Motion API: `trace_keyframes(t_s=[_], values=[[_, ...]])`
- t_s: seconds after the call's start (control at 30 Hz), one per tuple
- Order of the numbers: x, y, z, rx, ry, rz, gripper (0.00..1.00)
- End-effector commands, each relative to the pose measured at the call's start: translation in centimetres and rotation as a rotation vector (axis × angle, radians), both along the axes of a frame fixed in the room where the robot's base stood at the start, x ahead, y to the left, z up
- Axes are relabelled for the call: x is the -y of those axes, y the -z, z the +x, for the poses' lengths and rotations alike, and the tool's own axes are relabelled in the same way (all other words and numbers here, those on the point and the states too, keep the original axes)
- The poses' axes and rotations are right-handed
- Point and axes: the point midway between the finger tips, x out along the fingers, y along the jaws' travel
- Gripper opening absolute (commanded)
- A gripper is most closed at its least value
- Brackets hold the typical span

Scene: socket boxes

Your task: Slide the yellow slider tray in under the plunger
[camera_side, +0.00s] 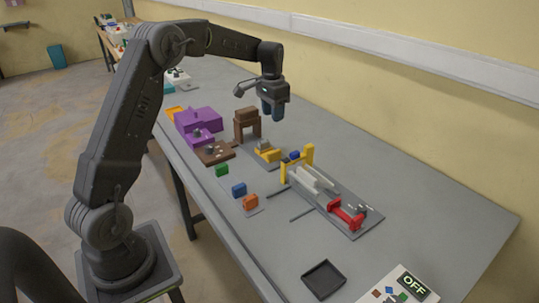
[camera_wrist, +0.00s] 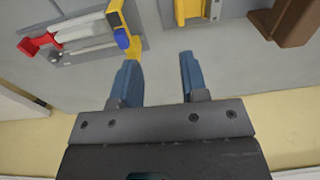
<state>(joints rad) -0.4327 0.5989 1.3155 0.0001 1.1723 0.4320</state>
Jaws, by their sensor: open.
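The yellow slider tray (camera_side: 272,157) lies on the table with a small grey piece on it, to the right of a brown arch-like stand (camera_side: 247,114). I cannot clearly make out which part is the plunger. Yellow, likely the tray (camera_wrist: 188,12), shows at the top edge of the wrist view, cut off by the frame, with a brown part at the top right. My gripper (camera_side: 272,110) is open and empty, fingers pointing down, above the table near the tray. In the wrist view its blue fingers (camera_wrist: 158,58) are apart with bare table between them.
A fixture with a yellow post (camera_side: 309,154), pale bars and a red handle (camera_side: 345,214) stands to the right. A purple box (camera_side: 197,119) and a brown box (camera_side: 214,153) are left. Small blocks and a black tray (camera_side: 323,279) lie nearer.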

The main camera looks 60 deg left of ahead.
Motion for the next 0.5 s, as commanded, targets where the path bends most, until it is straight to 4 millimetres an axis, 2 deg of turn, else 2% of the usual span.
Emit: trace_keyframes(t_s=[0.03, 0.2, 0.37, 0.5], values=[[-1.3, 1.6, 0.6, -0.019, -0.003, -0.008, 0.4], [-3.6, 4.1, 1.3, -0.046, 0.0, -0.021, 0.4], [-4.0, 5.2, 1.5, -0.052, 0.001, -0.024, 0.4], [-4.0, 7.1, 1.4, -0.054, 0.001, -0.025, 0.4]])
